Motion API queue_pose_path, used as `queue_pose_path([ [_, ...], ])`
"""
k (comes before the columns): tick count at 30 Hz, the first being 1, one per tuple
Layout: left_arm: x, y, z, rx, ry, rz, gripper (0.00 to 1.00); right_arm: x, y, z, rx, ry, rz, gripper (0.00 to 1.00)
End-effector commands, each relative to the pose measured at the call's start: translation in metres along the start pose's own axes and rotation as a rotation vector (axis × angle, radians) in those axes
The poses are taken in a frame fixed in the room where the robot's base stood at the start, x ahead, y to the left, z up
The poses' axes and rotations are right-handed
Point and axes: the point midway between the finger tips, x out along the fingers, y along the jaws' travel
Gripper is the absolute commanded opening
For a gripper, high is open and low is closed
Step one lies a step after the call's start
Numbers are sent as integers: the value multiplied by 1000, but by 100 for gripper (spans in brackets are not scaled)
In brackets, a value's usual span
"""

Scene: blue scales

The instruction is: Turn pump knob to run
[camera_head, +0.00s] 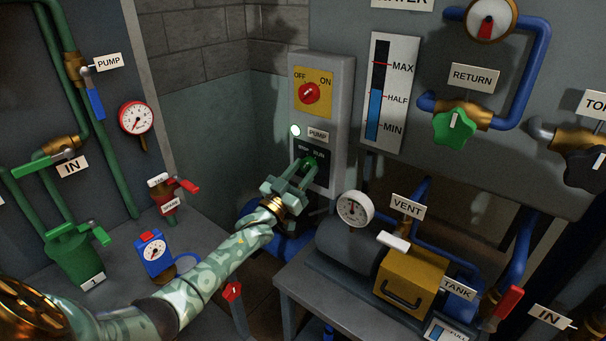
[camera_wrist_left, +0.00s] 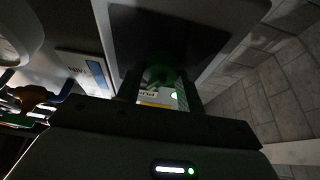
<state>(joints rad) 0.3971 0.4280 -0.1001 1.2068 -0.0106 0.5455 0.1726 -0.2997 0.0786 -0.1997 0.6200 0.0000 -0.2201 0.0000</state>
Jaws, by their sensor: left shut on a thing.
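The pump knob (camera_head: 311,162) is small and green. It sits on a black plate (camera_head: 326,177) low on the grey control box (camera_head: 338,85), under a PUMP label (camera_head: 318,134). Small lettering above it is partly readable; the right word looks like RUN. My left gripper (camera_head: 306,168) reaches up to the knob and is shut on it. In the left wrist view the green knob (camera_wrist_left: 158,75) sits between the two fingers of the left gripper (camera_wrist_left: 160,88). The fingers hide much of the knob, so I cannot tell which way it points. My right gripper is not in view.
A red OFF/ON switch (camera_head: 309,93) on a yellow plate and a lit white-green lamp (camera_head: 295,130) are above the knob. A tank with a gauge (camera_head: 352,207) and a VENT label (camera_head: 407,206) stands right of my forearm. A blue timer-like box (camera_head: 152,254) is left.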

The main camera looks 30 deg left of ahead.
Motion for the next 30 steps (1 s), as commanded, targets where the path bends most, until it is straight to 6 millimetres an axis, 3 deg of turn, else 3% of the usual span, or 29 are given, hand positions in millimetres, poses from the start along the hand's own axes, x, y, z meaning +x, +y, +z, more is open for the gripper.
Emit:
queue_pose_path([
  [20, -1, 0, 2, 57, -5, 23, 15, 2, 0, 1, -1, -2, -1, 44],
  [21, -1, 0, 2, 57, -5, 23, 48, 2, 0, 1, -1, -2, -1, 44],
  [22, -1, 0, 2, 56, -5, 23, 57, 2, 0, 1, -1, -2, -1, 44],
  [30, -1, 0, 1, 55, -2, 23, 59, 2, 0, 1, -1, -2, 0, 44],
])
